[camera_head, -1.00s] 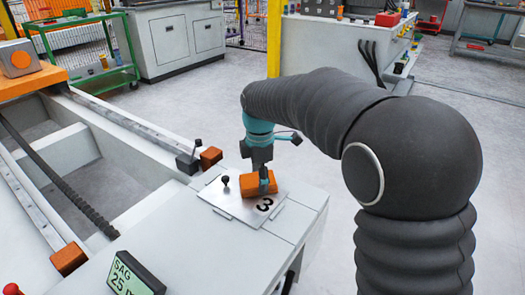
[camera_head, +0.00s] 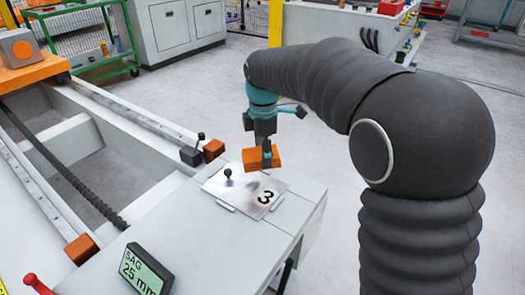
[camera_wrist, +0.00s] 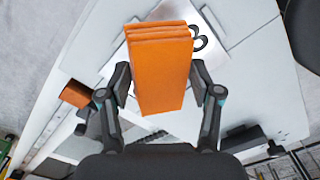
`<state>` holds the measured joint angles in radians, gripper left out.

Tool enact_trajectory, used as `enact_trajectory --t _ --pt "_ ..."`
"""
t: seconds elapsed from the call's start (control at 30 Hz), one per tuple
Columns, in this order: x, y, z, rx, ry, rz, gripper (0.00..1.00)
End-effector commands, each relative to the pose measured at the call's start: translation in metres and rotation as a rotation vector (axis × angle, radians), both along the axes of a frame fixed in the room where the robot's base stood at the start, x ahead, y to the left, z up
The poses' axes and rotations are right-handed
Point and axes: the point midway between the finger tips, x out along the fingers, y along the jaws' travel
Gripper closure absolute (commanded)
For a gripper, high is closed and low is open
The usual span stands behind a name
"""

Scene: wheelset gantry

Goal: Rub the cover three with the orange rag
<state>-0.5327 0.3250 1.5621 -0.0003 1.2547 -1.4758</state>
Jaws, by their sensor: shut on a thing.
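The orange rag (camera_head: 257,160) is a folded, block-like pad. My gripper (camera_head: 267,150) is shut on it. In the wrist view the rag (camera_wrist: 160,75) sits between the two fingers (camera_wrist: 160,87) and hides much of what is below. Cover three (camera_head: 243,187) is a light metal plate with a black 3 and a black knob, lying on the white cabinet top. The rag is over the plate's far edge and appears raised above it. Part of the plate with its 3 shows behind the rag in the wrist view (camera_wrist: 205,30).
A black knob (camera_head: 228,172) stands up from the plate. A small black lever box (camera_head: 192,155) and an orange block (camera_head: 213,149) are left of the plate. A SAG display (camera_head: 145,270) stands at the front of the cabinet. An open pit with rails lies to the left.

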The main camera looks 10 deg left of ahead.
Motion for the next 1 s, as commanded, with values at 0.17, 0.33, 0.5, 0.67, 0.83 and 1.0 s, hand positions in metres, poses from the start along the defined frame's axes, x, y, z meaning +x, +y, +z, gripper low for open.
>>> enact_trajectory --t 0.17,0.33,0.5,0.67,0.83,1.0 --pt "-0.0001 0.0002 0.0001 0.000 0.000 0.000 0.92" --pt "0.0003 0.0004 -0.0002 -0.001 0.004 0.000 0.92" --pt "0.0036 0.0024 -0.0025 -0.011 0.058 -0.001 0.92" --pt "0.0069 0.0050 -0.0047 -0.029 0.140 -0.001 0.92" --pt "0.0086 0.0062 -0.0053 -0.042 0.200 0.000 0.92" --pt "0.0087 0.0064 -0.0057 -0.046 0.218 0.001 0.92"
